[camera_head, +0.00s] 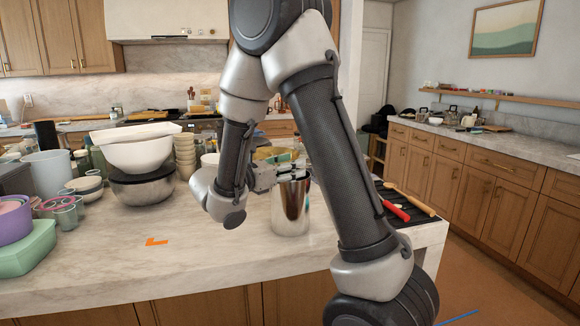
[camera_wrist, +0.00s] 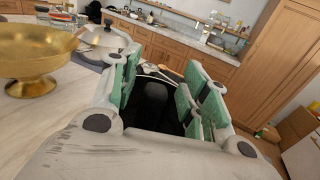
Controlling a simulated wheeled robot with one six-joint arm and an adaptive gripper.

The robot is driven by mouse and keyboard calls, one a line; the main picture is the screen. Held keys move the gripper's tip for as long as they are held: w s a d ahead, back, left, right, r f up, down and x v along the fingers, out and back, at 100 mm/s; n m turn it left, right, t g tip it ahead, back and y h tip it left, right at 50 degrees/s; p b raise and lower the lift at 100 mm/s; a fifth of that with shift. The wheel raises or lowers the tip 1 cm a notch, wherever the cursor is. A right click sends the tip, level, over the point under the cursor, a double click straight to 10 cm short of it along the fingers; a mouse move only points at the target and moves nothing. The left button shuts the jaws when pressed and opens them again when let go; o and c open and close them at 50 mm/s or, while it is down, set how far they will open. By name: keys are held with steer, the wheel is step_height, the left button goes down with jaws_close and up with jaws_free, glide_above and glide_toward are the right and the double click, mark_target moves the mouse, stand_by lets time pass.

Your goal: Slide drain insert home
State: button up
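My gripper (camera_head: 292,173) is at the rim of a shiny metal cylinder (camera_head: 291,210) that stands upright on the island counter. In the wrist view my gripper (camera_wrist: 165,90) has its two green-padded fingers spread wide apart. Between them is a dark area with a dark grey rounded shape (camera_wrist: 155,92); I cannot tell whether this is the cylinder's inside or something beyond it. No finger visibly closes on anything. I cannot single out the drain insert; it may be hidden by the gripper or the cylinder.
A gold footed bowl (camera_wrist: 35,52) stands left of my gripper, by a lidded metal pan (camera_wrist: 103,42). A black mat (camera_head: 392,218) with a red-handled tool (camera_head: 396,211) lies right. White bowls (camera_head: 138,150) and cups crowd the left. The counter's front is clear around an orange mark (camera_head: 157,241).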

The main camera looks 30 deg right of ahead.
steer(key=s+a, duration=0.2)
steer(key=a, duration=0.9)
steer(key=shift+a, duration=0.4)
steer(key=shift+c, duration=0.5)
